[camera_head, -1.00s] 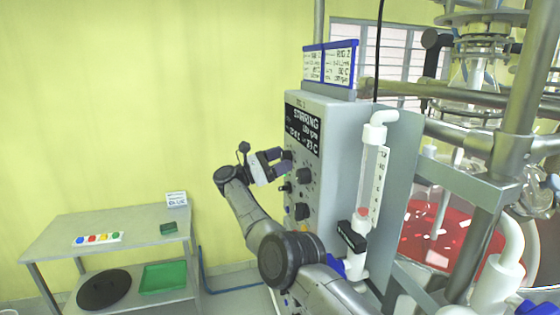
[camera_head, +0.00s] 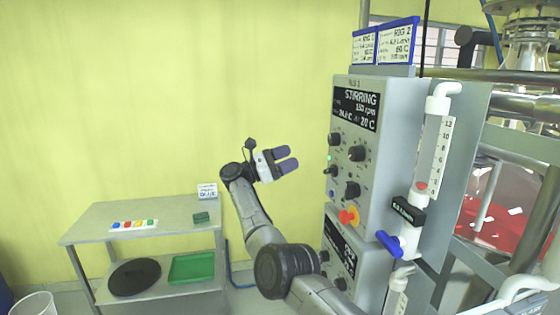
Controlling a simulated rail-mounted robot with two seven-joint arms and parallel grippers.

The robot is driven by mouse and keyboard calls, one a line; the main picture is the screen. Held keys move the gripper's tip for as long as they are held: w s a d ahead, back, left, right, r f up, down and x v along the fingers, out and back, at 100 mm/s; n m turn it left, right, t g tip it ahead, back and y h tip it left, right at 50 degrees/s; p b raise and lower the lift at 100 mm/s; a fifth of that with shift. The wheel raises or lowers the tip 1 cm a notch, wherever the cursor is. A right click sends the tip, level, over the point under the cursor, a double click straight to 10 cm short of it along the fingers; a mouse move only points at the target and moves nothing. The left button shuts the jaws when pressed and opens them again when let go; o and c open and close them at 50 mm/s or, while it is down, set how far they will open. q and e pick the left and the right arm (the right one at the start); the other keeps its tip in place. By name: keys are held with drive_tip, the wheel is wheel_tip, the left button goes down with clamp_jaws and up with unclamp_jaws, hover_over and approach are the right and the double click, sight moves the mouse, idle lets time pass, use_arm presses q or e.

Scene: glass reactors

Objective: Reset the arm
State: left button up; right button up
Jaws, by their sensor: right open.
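My right arm comes up from the bottom of the head view. Its gripper (camera_head: 286,161) is open and empty, with two dark fingers pointing right. It is in the air to the left of the grey control box (camera_head: 376,170), with a gap between fingertips and panel. The box carries several black knobs, a red and yellow knob (camera_head: 348,217) and a dark display (camera_head: 355,107) reading STIRRING. My left gripper is out of view.
A metal side table (camera_head: 170,217) stands at the left with colored buttons (camera_head: 133,225), a small sign (camera_head: 207,191) and a green block (camera_head: 201,217). Its lower shelf holds a green tray (camera_head: 192,267) and black disc (camera_head: 134,277). A flow meter with a blue valve (camera_head: 389,243) and glass reactor (camera_head: 500,200) are at the right.

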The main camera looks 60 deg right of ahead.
drive_tip(key=shift+w+a+f, duration=0.1)
drive_tip(key=shift+w+a, duration=0.1)
idle(0.7)
